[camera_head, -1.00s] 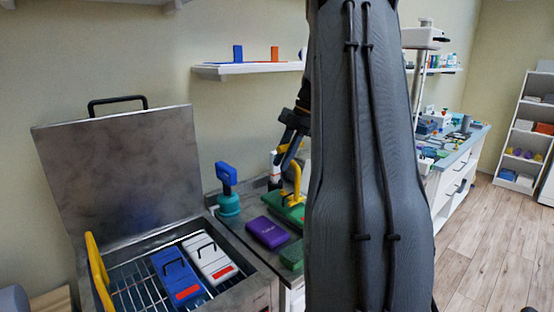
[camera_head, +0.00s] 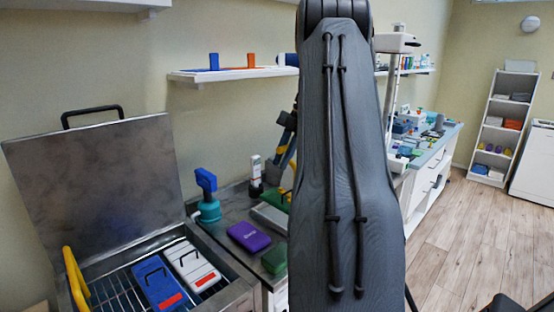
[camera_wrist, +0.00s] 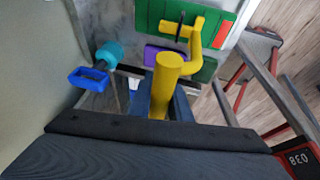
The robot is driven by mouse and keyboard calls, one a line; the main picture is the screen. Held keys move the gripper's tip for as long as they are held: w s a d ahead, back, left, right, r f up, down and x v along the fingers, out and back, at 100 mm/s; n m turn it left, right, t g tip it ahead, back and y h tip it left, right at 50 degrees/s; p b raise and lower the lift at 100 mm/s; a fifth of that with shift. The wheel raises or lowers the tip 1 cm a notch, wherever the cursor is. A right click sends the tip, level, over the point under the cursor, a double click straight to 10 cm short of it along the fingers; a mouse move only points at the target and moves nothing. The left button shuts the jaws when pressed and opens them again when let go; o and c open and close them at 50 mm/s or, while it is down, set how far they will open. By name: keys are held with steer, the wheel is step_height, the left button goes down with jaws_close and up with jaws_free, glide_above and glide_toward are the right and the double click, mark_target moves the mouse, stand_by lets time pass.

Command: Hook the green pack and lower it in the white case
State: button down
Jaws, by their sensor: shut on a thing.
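My gripper (camera_wrist: 163,103) is shut on a yellow hook tool (camera_wrist: 167,72) in the wrist view. The hook's bent end reaches over the green pack (camera_wrist: 222,11), at the black handle; the pack has a red-orange label. The hook seems to pass under the handle, but the exact contact is hard to see. In the head view my arm hides the gripper and most of the pack; only a green sliver (camera_head: 284,201) shows beside the arm, above a pale grey plate (camera_head: 266,219). I cannot make out a white case for certain in either view.
An open metal heating tank (camera_head: 238,293) at left holds a blue pack (camera_head: 150,275) and a white pack (camera_head: 187,258). A purple pack (camera_head: 249,237), another green pack (camera_head: 275,260) and a teal stand (camera_head: 209,211) are on the counter.

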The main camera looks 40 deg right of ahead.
steer(key=shift+d, duration=0.35)
steer(key=shift+f, duration=0.7)
stand_by(2.3)
steer(key=shift+s+f+b, duration=0.1)
steer(key=shift+f+b, duration=1.05)
steer(key=shift+f, duration=2.15)
steer(key=shift+s, duration=0.1)
stand_by(0.6)
